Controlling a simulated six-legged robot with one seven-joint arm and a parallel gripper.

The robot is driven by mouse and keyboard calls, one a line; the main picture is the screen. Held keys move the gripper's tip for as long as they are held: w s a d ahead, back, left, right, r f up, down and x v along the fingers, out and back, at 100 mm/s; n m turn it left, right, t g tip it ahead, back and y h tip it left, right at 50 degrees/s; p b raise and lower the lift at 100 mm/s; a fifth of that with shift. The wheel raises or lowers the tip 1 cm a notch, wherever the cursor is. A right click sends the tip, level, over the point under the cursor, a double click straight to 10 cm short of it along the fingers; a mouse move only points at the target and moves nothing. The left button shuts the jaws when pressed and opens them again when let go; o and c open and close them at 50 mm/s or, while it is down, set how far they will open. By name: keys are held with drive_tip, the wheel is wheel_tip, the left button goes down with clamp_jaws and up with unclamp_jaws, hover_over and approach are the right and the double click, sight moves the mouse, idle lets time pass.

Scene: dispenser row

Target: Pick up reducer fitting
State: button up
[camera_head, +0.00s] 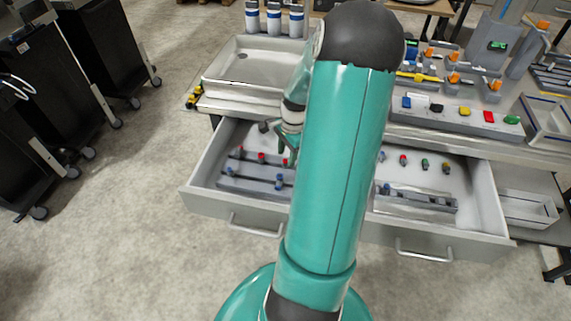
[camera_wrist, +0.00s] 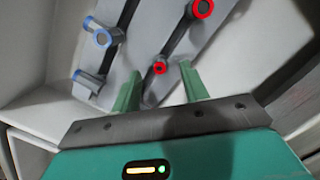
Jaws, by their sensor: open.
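Several small fittings with coloured rings sit in grey racks in an open drawer (camera_head: 480,205). I cannot tell for sure which is the reducer fitting. In the wrist view, a small red-ringed fitting (camera_wrist: 159,68) lies just beyond and between my fingertips. A larger red-ringed fitting (camera_wrist: 201,9) is above right. A large blue-ringed fitting (camera_wrist: 102,38) and a smaller blue-ringed one (camera_wrist: 88,80) are to the left. My gripper (camera_wrist: 160,85) is open and empty, pointing into the drawer. In the head view, my arm hides part of the drawer and the gripper (camera_head: 290,157).
The drawer's walls stand close around the racks. On the bench above are a grey tray (camera_head: 262,66), white bottles with blue bands (camera_head: 273,20) and a panel with coloured blocks (camera_head: 450,124). A dark cart (camera_head: 105,50) stands at left. The floor in front is clear.

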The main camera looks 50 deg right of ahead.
drive_tip(key=shift+a+f, duration=0.2)
drive_tip(key=shift+f, duration=0.75)
clamp_jaws()
drive_tip(key=shift+w, duration=0.1)
drive_tip(key=shift+r, duration=0.2)
